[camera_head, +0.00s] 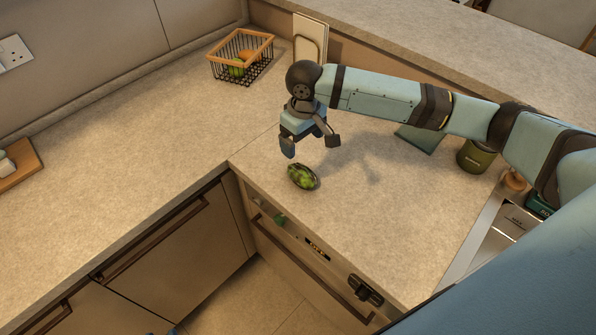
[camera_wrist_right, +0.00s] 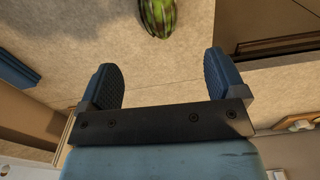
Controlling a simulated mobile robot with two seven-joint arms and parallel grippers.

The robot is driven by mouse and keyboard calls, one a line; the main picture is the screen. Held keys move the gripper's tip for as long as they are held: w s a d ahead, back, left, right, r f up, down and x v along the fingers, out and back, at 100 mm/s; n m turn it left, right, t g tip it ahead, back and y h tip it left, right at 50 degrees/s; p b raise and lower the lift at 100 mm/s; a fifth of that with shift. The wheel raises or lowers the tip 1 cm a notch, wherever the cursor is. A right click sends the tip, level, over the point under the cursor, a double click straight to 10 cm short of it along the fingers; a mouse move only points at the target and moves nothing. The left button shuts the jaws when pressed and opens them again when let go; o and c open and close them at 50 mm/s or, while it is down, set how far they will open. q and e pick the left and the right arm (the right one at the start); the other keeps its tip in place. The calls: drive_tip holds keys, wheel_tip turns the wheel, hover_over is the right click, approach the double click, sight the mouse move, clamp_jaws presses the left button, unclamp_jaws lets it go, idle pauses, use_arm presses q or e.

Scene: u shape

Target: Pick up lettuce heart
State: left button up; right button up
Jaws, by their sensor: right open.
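The lettuce heart (camera_head: 302,177) is a small green leafy oval with a dark edge. It lies on the beige countertop near the front edge of the counter in the head view. It also shows in the right wrist view (camera_wrist_right: 158,16), cut off by the top edge of the frame. My right gripper (camera_head: 310,146) is open and empty above the counter, behind the lettuce heart and apart from it. Its two dark fingers (camera_wrist_right: 160,80) stand wide apart in the wrist view, with only countertop between them. My left gripper is not in view.
A wire basket (camera_head: 241,58) with fruit stands at the back, beside upright white boards (camera_head: 310,38). A dark green canister (camera_head: 476,155) and a sink area (camera_head: 505,228) are at right. A wooden board (camera_head: 18,165) is at far left. The counter around the lettuce heart is clear.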

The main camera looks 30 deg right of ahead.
hover_over(303, 173)
drive_tip(key=f, duration=0.7)
drive_tip(key=shift+w+d+p, duration=0.15)
drive_tip(key=shift+d+p, duration=0.05)
drive_tip(key=shift+p, duration=0.15)
drive_tip(key=shift+a+f+p, duration=0.2)
drive_tip(key=shift+f+p, duration=0.35)
drive_tip(key=shift+f, duration=2.6)
drive_tip(key=shift+c, duration=0.3)
drive_tip(key=c, duration=1)
